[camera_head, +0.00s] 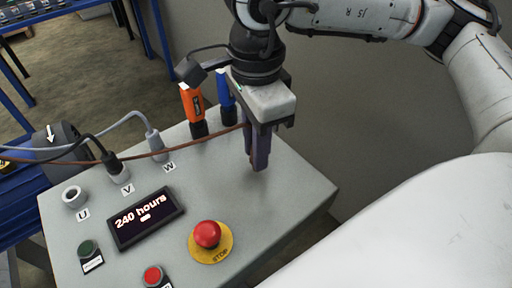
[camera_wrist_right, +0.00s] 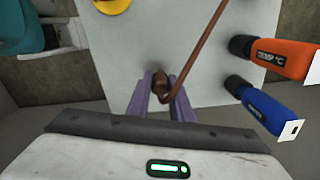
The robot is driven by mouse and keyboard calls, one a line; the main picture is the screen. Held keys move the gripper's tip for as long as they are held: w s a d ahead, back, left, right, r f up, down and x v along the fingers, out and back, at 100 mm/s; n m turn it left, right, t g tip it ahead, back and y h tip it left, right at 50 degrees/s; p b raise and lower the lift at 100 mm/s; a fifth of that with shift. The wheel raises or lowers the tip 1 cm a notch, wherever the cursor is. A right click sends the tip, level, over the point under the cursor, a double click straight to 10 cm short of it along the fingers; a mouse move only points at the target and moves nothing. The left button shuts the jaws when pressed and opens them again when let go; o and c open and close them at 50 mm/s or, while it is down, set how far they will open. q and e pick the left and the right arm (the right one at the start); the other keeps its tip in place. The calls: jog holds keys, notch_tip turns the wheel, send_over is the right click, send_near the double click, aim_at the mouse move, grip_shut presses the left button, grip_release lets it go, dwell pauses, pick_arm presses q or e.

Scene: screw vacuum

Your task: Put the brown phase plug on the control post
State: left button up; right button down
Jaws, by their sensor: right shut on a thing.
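The control post (camera_head: 285,190) has a light grey top with sockets marked U, V and W. The U socket (camera_head: 74,196) is an empty round ring. A black-cabled plug (camera_head: 117,168) stands at V and a grey-cabled plug (camera_head: 155,144) stands at W. My right gripper (camera_head: 260,160) points down over the far right part of the post. In the right wrist view it is shut on the brown phase plug (camera_wrist_right: 160,88), whose brown cable (camera_wrist_right: 206,45) trails away upward. In the head view the fingers hide the plug. My left gripper is not in view.
Orange (camera_head: 192,108) and blue (camera_head: 226,97) handled tools stand at the post's back edge, close to my right gripper. A display (camera_head: 146,218), a red stop button (camera_head: 207,234), a green button (camera_head: 88,249) and another red button (camera_head: 153,277) occupy the front.

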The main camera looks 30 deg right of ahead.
jog(key=shift+f, duration=0.4)
jog(key=shift+f, duration=0.1)
jog(key=shift+f+b, duration=0.2)
jog(key=shift+b, duration=0.15)
jog(key=c, duration=1.6)
grip_release()
jog(key=shift+r, duration=0.15)
notch_tip(320, 180, up, 12)
jog(key=shift+r+p, duration=0.2)
jog(key=shift+p, duration=0.15)
